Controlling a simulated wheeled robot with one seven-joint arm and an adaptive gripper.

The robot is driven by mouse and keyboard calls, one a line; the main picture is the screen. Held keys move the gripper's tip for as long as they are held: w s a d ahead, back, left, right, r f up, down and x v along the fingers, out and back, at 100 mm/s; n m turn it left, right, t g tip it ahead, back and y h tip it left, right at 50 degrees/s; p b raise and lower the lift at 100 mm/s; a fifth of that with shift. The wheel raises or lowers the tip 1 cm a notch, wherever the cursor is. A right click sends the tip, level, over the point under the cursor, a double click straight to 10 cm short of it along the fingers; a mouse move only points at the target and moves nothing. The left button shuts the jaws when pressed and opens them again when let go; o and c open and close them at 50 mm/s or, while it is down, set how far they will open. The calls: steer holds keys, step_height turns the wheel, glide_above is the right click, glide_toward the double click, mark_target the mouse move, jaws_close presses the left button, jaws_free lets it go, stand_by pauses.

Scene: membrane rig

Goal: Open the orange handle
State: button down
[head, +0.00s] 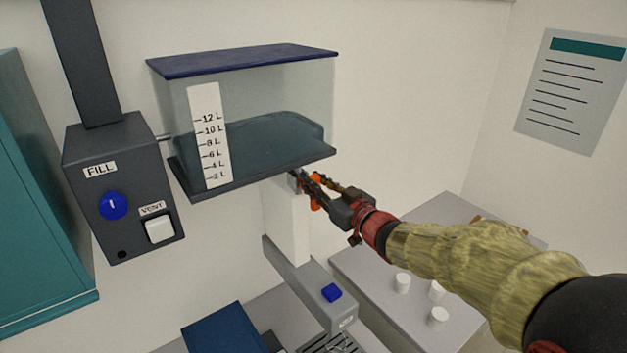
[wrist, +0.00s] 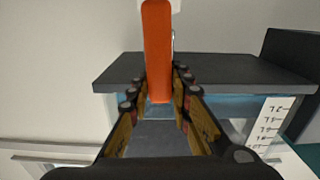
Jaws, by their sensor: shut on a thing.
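The orange handle (wrist: 157,50) stands long and narrow between the two fingers of my gripper (wrist: 159,85) in the wrist view. In the head view a small bit of the orange handle (head: 316,204) shows at my gripper (head: 303,181), just under the right front part of the tank's base. My gripper is shut on the handle. Most of the handle is hidden by the fingers in the head view. The clear tank (head: 270,130) above has a dark blue lid and a scale strip (head: 209,135) marked in litres. Bluish water shows in its lower part.
A dark grey box (head: 120,185) with a blue FILL knob (head: 113,206) and a white VENT switch (head: 160,229) is on the left wall. A blue button (head: 331,292) sits on a grey unit below. White cups (head: 402,283) stand on the grey bench (head: 375,265).

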stand_by(0.4)
steer(key=c, duration=1.6)
jaws_free()
steer(key=v, duration=1.2)
